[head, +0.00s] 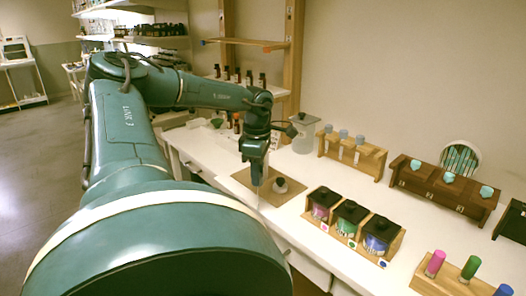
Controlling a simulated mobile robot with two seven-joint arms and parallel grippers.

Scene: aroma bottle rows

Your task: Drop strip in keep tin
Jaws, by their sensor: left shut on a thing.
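My left gripper (257,186) points down over the brown mat on the white counter. It is shut on a thin pale strip (258,201), which hangs below the fingertips and is small in view. A small grey, dark-topped round container (280,185) stands on the mat just right of the gripper. A larger pale grey canister (303,136) stands further back, apart from the gripper. I cannot tell which of these, if either, is the keep tin. My right gripper is out of view.
The brown mat (238,183) lies near the counter's front edge. A wooden holder (326,223) with black-lidded jars stands to the right. Behind are a wooden rack (349,158) with grey-topped bottles and a dark brown rack (439,191). Coloured vials stand at front right.

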